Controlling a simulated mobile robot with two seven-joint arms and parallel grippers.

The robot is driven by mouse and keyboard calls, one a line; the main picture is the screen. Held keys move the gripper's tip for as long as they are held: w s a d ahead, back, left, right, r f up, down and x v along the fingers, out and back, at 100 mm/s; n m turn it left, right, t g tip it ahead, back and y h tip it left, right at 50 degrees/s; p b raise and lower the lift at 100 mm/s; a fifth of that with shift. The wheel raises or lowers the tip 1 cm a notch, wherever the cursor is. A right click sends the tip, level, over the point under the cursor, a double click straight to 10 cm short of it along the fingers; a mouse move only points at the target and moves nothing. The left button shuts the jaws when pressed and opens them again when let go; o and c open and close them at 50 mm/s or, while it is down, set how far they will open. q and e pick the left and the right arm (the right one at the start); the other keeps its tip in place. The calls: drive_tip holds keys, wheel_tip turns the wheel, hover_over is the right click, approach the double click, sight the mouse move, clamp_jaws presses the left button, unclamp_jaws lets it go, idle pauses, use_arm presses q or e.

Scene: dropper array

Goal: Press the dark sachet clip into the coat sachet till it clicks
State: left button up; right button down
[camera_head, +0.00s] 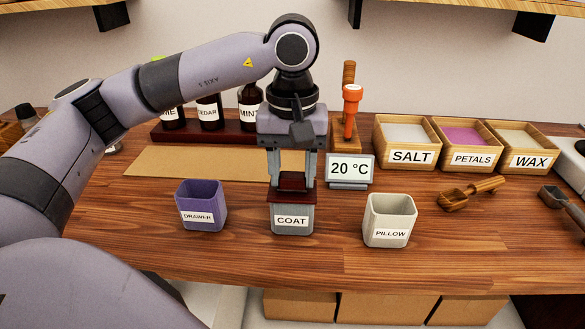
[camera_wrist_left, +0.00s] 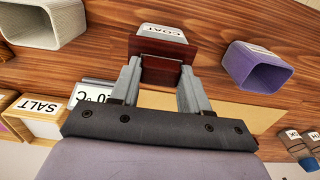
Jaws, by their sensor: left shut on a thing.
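The coat sachet (camera_head: 292,220) is a grey square cup with a COAT label, standing between the drawer and pillow cups; its top also shows in the left wrist view (camera_wrist_left: 162,32). The dark sachet clip (camera_head: 292,187) is a dark red-brown block at the sachet's mouth, and it also shows in the left wrist view (camera_wrist_left: 160,62). My left gripper (camera_head: 292,178) points down from above, shut on the clip, with a finger on each side of it. How deep the clip sits in the sachet cannot be told. My right gripper is not in view.
The purple drawer cup (camera_head: 203,218) stands to the left and the pale pillow cup (camera_head: 389,232) to the right. Behind are a temperature display (camera_head: 349,170), a rack of bottles (camera_head: 230,132) and the salt box (camera_head: 410,158). The table front is clear.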

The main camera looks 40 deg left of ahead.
sight(292, 175)
use_arm(q)
drive_tip(key=o, duration=1)
drive_tip(key=shift+f, duration=0.1)
drive_tip(key=shift+o, duration=0.2)
wheel_tip(292, 175, up, 7)
drive_tip(key=shift+r, duration=0.15)
